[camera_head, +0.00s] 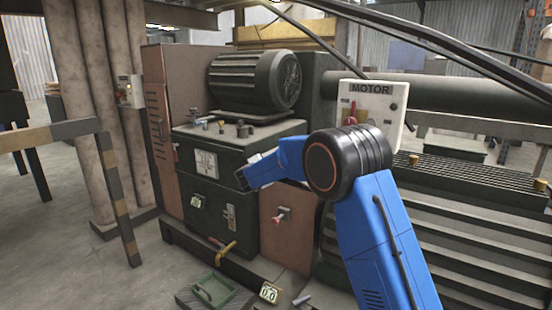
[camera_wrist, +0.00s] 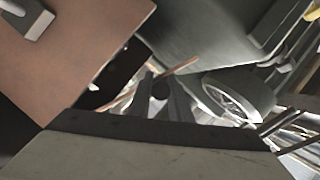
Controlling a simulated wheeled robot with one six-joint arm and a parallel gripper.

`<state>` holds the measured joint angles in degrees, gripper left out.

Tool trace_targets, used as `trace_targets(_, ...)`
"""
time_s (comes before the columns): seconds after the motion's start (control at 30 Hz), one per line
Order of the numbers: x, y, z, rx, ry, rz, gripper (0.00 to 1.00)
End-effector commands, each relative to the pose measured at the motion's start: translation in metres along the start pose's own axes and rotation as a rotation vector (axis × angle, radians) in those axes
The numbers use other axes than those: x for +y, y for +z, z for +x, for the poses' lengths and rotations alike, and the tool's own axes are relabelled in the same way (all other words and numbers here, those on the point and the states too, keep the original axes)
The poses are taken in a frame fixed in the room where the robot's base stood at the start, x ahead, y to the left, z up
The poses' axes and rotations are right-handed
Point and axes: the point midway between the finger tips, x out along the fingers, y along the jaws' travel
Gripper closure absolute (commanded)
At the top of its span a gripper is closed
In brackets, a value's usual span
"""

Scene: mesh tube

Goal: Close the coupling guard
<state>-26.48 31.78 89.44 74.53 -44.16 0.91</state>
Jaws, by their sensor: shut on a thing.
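My gripper (camera_head: 243,180) is at the front right of the dark green cabinet (camera_head: 225,155), at the end of my blue arm. I cannot tell for sure which part is the coupling guard. A brown panel also fills the wrist view's upper left (camera_wrist: 75,45). My arm hides part of the machine.
A ribbed motor (camera_head: 250,80) sits on top behind the cabinet. A white MOTOR switch box (camera_head: 372,110) stands right, beside a slatted dark housing (camera_head: 460,200). A striped rail (camera_head: 118,195) stands left on open floor.

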Motion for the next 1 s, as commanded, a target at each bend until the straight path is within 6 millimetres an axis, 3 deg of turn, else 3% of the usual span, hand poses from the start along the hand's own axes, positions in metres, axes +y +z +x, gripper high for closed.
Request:
trace_targets(0.1, 0.013, 0.018, 0.007, -0.002, 0.038, -0.089, 1.00)
trace_targets(0.4, 0.040, 0.042, 0.017, -0.001, 0.091, -0.222, 1.00)
trace_targets(1.0, 0.060, 0.054, 0.022, 0.000, 0.092, -0.219, 1.00)
